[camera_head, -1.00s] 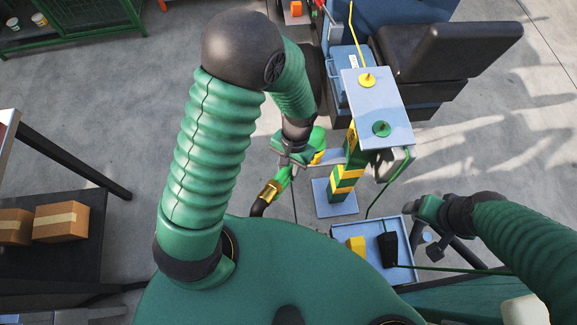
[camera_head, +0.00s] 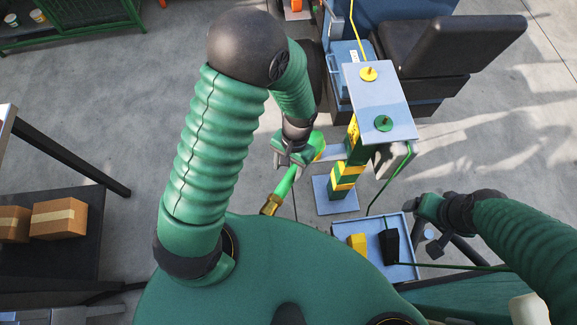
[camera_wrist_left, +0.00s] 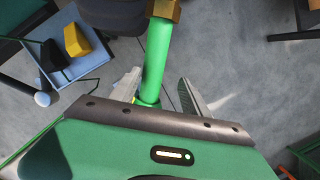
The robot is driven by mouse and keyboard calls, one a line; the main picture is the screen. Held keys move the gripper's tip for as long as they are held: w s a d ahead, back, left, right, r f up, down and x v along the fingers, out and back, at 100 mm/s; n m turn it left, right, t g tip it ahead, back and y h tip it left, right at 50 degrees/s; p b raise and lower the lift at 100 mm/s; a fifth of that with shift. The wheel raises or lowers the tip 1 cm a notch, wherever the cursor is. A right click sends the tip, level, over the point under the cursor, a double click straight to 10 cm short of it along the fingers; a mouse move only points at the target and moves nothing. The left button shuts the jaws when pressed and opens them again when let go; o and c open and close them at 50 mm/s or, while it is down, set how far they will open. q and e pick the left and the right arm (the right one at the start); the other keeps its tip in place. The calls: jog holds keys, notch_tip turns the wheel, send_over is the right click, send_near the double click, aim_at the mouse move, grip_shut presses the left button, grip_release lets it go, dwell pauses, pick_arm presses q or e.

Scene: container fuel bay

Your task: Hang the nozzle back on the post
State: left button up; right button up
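In the left wrist view, the nozzle (camera_wrist_left: 158,55) passes between the two spread fingers of my left gripper (camera_wrist_left: 158,88), with a visible gap at the right finger. My right gripper (camera_head: 430,235) is at the right, near a blue tray; its fingers are too unclear to read.
The blue tray (camera_head: 404,262) holds a yellow block (camera_head: 357,243) and a black block (camera_head: 389,246). A grey plate (camera_head: 380,95) tops the post. A dark seat (camera_head: 455,45) stands behind. Boxes (camera_head: 58,219) sit on a shelf at left. Floor is open at left.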

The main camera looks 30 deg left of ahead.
pick_arm(q)
jog(key=w+r+p, duration=0.1)
jog(key=w+r, duration=0.2)
jog(key=r, duration=1.3)
jog(key=shift+w+d+r+p, duration=0.2)
jog(key=shift+r+p, duration=0.05)
jog(key=shift+p, duration=0.1)
